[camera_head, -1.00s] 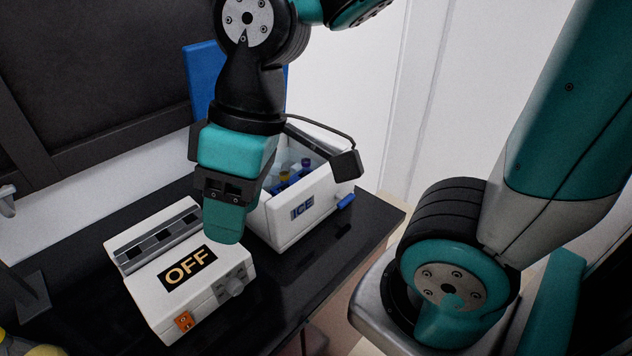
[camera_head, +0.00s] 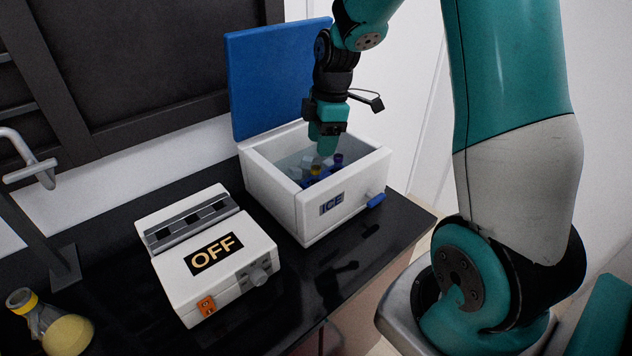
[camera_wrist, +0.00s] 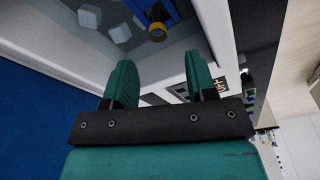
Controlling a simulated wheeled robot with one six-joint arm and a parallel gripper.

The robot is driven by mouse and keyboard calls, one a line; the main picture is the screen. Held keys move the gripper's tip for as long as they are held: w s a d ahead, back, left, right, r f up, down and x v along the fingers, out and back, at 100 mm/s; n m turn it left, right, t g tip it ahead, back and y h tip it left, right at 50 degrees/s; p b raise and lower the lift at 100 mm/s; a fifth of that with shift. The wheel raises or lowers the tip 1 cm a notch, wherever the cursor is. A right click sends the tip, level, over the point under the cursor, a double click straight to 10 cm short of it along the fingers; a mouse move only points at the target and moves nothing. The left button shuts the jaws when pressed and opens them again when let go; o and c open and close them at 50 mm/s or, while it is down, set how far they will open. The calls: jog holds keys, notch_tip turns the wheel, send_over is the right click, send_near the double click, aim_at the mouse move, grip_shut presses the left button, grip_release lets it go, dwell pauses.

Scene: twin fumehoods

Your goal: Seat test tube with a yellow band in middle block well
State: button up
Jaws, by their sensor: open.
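The yellow-banded tube (camera_head: 315,170) stands in a blue rack (camera_head: 308,182) inside the white ice box; only its top shows. In the wrist view its yellow ring (camera_wrist: 157,34) is just beyond the fingertips, near the picture's top. My gripper (camera_head: 325,150) is over the ice box opening, pointing down. In the wrist view my gripper (camera_wrist: 160,62) has its two fingers apart with nothing between them. The block (camera_head: 210,255) is a white unit with an OFF label and a grey strip of dark wells (camera_head: 192,222) along its back. The wells look empty.
The ice box (camera_head: 268,192) has a blue lid (camera_head: 275,75) standing open at its back. A purple-topped tube (camera_head: 338,159) is close to the yellow one. Ice cubes (camera_wrist: 90,17) lie in the box. A flask of yellow liquid (camera_head: 62,332) stands at front left. Black counter is clear right of the block.

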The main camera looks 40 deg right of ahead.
aim_at(316, 165)
jog(key=f+p, duration=0.1)
jog(key=f, duration=0.2)
jog(key=a+f, duration=0.1)
jog(key=f, duration=0.2)
jog(key=f+p, duration=0.1)
jog(key=f, duration=0.2)
jog(key=shift+w+a+f+p, duration=0.1)
jog(key=shift+w+a+p, duration=0.05)
jog(key=shift+w+p, duration=0.2)
jog(key=shift+c, duration=0.2)
grip_shut()
